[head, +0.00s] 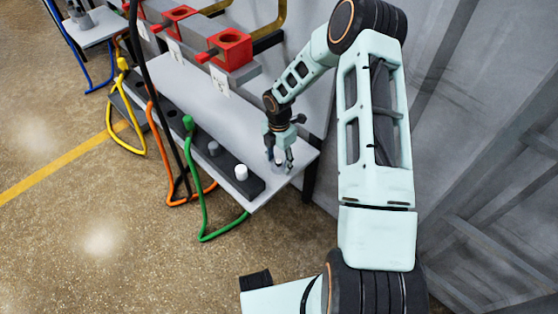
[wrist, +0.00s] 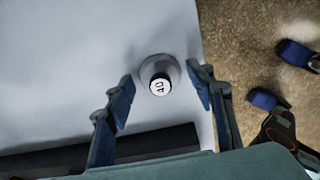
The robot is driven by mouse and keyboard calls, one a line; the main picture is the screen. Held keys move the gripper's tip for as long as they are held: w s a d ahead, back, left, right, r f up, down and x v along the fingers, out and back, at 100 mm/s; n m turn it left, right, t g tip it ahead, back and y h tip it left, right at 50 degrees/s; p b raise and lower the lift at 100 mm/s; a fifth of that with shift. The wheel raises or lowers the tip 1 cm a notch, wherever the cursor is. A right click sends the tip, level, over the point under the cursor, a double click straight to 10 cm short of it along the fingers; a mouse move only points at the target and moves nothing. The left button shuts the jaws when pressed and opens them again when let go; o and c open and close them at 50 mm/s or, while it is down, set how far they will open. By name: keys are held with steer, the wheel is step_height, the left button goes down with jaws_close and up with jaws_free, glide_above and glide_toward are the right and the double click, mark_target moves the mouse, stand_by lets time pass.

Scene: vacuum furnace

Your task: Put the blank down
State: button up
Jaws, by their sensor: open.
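The blank (wrist: 161,84) is a small round grey piece with a white top bearing dark characters, perhaps "40". In the wrist view it stands on the light grey table top (wrist: 60,80), close to the table's right edge. My gripper (head: 281,163) points down over the near right end of the table. Its blue-padded fingers are spread on either side of the blank, with a gap on each side.
A dark strip (head: 256,185) along the table's front edge holds a white-topped peg (head: 241,172), a grey peg (head: 214,149) and a green plug (head: 188,122). Red blocks (head: 231,47) sit on a ledge behind. Coloured cables hang in front. The table's middle is clear.

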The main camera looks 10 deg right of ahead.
mark_target(280, 163)
step_height(280, 163, up, 12)
steer(key=p, duration=0.3)
steer(key=shift+f, duration=0.25)
steer(key=shift+o, duration=0.7)
steer(key=shift+r, duration=0.3)
steer(key=f+n, duration=0.2)
steer(key=n, duration=0.1)
steer(key=s+f+n+t+b, duration=0.1)
steer(key=f+n, duration=0.1)
steer(key=n, duration=0.2)
steer(key=f+n, duration=0.3)
steer(key=n, duration=0.1)
steer(key=shift+s+f, duration=0.1)
steer(key=shift+s, duration=0.25)
steer(key=f+b, duration=0.1)
steer(key=w+f+b, duration=0.1)
steer(key=f, duration=0.3)
steer(key=shift+w+a+f+b, duration=0.1)
steer(key=shift+w+b, duration=0.2)
steer(key=shift+b, duration=0.1)
steer(key=c, duration=1.5)
steer(key=shift+o, duration=0.2)
